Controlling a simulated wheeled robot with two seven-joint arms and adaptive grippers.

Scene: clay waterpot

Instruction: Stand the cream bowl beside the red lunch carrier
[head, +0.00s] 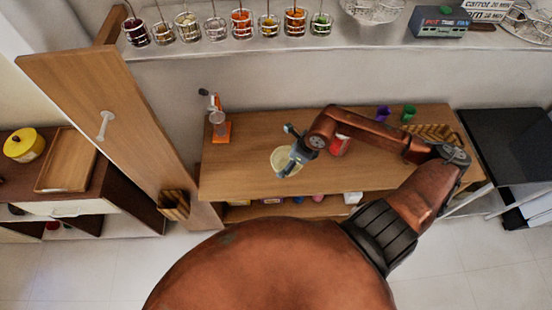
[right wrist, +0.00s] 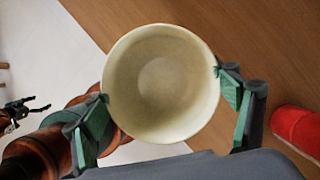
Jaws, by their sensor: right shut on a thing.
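The cream bowl (head: 279,164) is held in my right gripper (head: 290,160) over the wooden table, left of the red lunch carrier (head: 341,146). In the right wrist view, the bowl (right wrist: 160,85) sits between the two green-padded fingers (right wrist: 162,105), which press on its rim from both sides. I look down into it and it is empty. I cannot tell its height above the table. The red lunch carrier (right wrist: 297,130) shows partly at the right edge there, apart from the bowl; my right arm partly covers it in the head view. My left gripper (right wrist: 32,108) shows small, its fingers apart.
The wooden table (head: 235,185) has bare surface around the bowl. An orange-based item (head: 221,132) stands at its back left. Purple (head: 383,114) and green (head: 408,112) cups and a slatted wooden item (head: 436,132) are at the back right. A tall wooden panel stands left.

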